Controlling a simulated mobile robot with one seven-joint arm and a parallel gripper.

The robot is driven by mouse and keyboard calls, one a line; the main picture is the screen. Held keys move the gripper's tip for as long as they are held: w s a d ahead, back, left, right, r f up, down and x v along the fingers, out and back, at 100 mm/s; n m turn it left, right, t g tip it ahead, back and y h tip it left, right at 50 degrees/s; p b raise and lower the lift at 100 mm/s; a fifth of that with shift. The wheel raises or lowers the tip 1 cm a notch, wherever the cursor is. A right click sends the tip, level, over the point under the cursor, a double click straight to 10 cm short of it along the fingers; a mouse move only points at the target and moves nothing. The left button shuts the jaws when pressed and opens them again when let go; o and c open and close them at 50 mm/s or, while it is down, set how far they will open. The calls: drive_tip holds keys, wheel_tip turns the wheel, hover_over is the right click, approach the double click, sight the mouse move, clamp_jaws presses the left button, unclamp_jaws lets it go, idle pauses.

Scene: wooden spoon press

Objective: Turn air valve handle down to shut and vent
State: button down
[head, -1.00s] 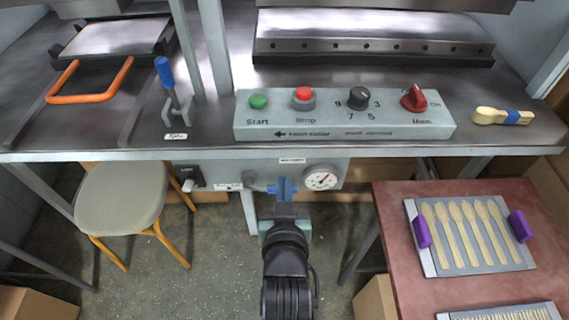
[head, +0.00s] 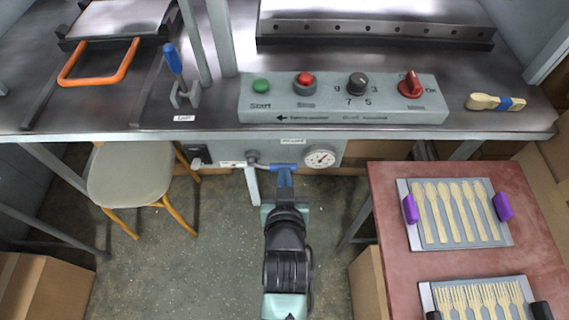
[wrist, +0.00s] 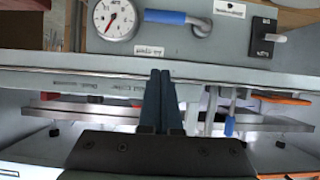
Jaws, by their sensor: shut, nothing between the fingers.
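The blue air valve handle (head: 283,167) lies level under the table's front edge, reaching from the grey pipe toward the round pressure gauge (head: 320,158). It also shows in the wrist view as a blue sleeve (wrist: 166,17), between the gauge (wrist: 114,18) and the bent grey pipe (wrist: 199,26), in an upside-down picture. The gauge's red needle points off to one side. My gripper (head: 285,182) is just in front of the handle in the head view. In the wrist view my gripper (wrist: 160,74) has its fingers together and empty, apart from the handle in the picture; contact cannot be told.
The control box (head: 340,116) with buttons and knobs sits on the table above the valve. A black switch (head: 200,154) is left of the pipe. A stool (head: 131,176) stands to the left. A red-brown side table (head: 386,190) with spoon and fork trays is at the right.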

drive_tip(key=b, duration=0.1)
hover_over(274, 165)
drive_tip(key=d, duration=0.3)
drive_tip(key=f, duration=0.4)
drive_tip(key=shift+s+a, duration=0.2)
drive_tip(key=shift+s, duration=0.15)
drive_tip(key=shift+s+f, duration=0.3)
drive_tip(key=shift+f, duration=0.65)
drive_tip(key=shift+s+f, duration=0.3)
drive_tip(key=shift+f, duration=0.65)
drive_tip(key=shift+w+f+b, duration=0.1)
drive_tip(key=shift+b, duration=0.25)
